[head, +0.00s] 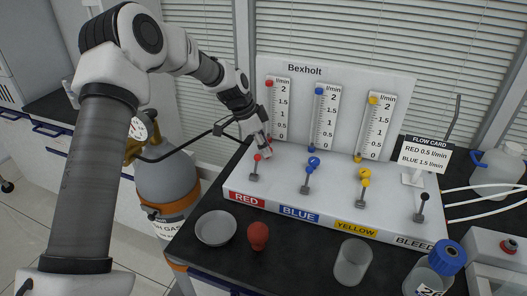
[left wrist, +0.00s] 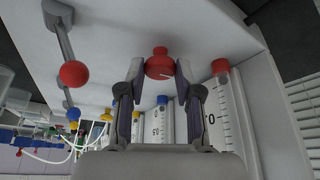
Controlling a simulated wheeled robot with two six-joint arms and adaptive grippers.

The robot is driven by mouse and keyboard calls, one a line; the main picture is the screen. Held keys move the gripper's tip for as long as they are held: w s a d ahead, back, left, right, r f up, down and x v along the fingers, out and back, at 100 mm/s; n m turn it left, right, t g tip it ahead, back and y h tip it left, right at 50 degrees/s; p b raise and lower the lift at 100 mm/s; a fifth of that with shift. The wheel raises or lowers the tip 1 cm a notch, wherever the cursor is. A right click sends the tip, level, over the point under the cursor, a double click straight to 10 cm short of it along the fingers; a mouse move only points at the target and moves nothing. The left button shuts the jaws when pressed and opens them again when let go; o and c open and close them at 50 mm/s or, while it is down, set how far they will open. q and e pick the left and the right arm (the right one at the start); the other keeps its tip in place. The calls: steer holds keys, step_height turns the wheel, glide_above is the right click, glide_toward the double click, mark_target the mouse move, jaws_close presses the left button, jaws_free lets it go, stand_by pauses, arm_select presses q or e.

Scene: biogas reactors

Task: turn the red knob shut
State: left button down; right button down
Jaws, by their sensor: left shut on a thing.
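The red knob (left wrist: 159,66) sits on the white panel base, between the fingertips of my left gripper (left wrist: 160,72) in the left wrist view. The fingers are shut on it from both sides. In the head view my left gripper (head: 266,146) reaches down to the base in front of the red gauge (head: 277,110), and it largely hides the knob. A thin pale line marks the knob's face. My right gripper is not in view.
A red-ended lever (head: 257,157) stands close to the left gripper. The blue knob (head: 314,162) and yellow knob (head: 364,173) are to the right. A flow card (head: 428,154) reads RED 0.5, BLUE 1.5. A dish (head: 216,228) and beaker (head: 352,262) stand in front.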

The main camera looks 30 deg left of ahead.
arm_select(q)
steer(key=shift+s+f+m+g, duration=0.1)
steer(key=shift+f+m+g, duration=0.2)
steer(key=shift+m, duration=0.3)
steer(key=shift+d, duration=0.1)
steer(key=c, duration=0.9)
jaws_free()
steer(key=shift+o, duration=0.7)
steer(key=shift+w, duration=0.2)
steer(key=shift+r, duration=0.2)
steer(key=v, duration=1.1)
steer(key=shift+a+r, duration=0.25)
steer(key=shift+r, duration=0.05)
